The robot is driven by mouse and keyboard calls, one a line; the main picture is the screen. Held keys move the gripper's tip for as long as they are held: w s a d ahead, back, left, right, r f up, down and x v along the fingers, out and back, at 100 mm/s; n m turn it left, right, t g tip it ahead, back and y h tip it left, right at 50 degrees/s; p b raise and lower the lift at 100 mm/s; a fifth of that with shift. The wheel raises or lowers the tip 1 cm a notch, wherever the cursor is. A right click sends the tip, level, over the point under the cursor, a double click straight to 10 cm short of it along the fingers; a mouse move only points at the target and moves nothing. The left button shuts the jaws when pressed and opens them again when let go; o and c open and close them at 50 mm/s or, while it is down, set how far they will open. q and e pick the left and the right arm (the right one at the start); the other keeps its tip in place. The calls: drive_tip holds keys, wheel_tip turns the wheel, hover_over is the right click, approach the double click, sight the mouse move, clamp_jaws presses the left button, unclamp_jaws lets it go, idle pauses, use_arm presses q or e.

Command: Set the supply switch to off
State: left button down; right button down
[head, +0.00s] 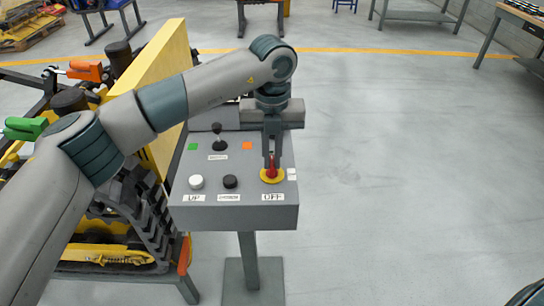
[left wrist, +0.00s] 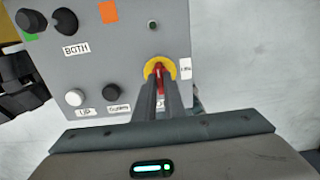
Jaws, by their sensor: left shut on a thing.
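The supply switch (head: 271,170) is a red handle on a round yellow plate at the right end of a grey control box (head: 237,216). My left gripper (head: 272,158) comes down from above and is shut on the red handle. In the left wrist view the switch (left wrist: 160,70) shows between the fingers of my left gripper (left wrist: 160,88), which hide part of the handle. The handle looks roughly in line with the fingers; its exact setting is hard to tell. My right gripper is not in view.
The box also bears a white button (head: 196,182), a black knob (head: 230,182) and a black lever (head: 217,138), all left of the switch. Yellow and black tracked machinery (head: 105,255) stands close on the left. The floor to the right is clear.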

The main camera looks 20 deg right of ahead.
sight(272, 162)
use_arm(q)
drive_tip(key=c, duration=1.8)
unclamp_jaws()
drive_tip(key=shift+c, duration=0.2)
drive_tip(key=shift+r, duration=0.15)
